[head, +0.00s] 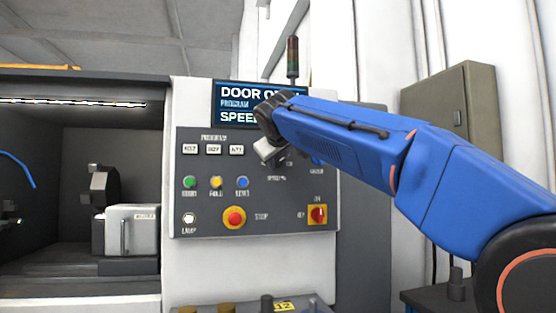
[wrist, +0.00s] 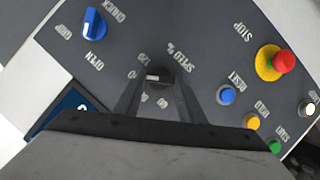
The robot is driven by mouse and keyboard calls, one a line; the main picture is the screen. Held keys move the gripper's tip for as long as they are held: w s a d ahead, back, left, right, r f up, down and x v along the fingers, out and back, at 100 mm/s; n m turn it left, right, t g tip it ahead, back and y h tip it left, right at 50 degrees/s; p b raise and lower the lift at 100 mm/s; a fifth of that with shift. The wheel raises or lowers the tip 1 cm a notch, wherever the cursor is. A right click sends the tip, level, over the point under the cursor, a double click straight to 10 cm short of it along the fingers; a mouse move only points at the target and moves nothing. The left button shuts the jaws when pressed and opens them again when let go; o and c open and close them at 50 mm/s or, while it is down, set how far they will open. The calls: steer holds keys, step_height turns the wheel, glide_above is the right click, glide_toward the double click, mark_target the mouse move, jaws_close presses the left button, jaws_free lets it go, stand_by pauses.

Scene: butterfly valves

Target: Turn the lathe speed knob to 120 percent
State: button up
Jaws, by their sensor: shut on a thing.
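The speed knob (wrist: 153,74) is dark with a pale marker line, under the label "SPEED %" in the wrist view. Printed numbers, including 120 and 60, surround it; the exact marker setting is too small to tell. My gripper (wrist: 155,88) has its two dark fingers on either side of the knob and is shut on it. In the head view my gripper (head: 268,150) is at the upper right of the control panel (head: 265,188) and hides the knob. The display (head: 232,104) reads "DOOR OP…" and "SPEE…"; the speed value is hidden behind my arm.
A blue chuck switch (wrist: 94,22) and a blue reset button (wrist: 227,95) flank the knob. A red stop button (head: 234,217) and a red-yellow switch (head: 317,214) sit lower on the panel. The lathe's work bay (head: 60,150) is open at left.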

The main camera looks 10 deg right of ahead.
steer(key=m+y, duration=0.2)
steer(key=m, duration=0.1)
steer(key=shift+d, duration=0.3)
steer(key=shift+d+r+m+y, duration=0.1)
steer(key=shift+d+m+y, duration=0.05)
steer(key=shift+m+y, duration=1.25)
steer(key=shift+m, duration=0.3)
steer(key=o, duration=1)
steer(key=shift+o, duration=0.2)
steer(key=v, duration=1.7)
steer(key=shift+r, duration=0.4)
steer(key=shift+s, duration=0.15)
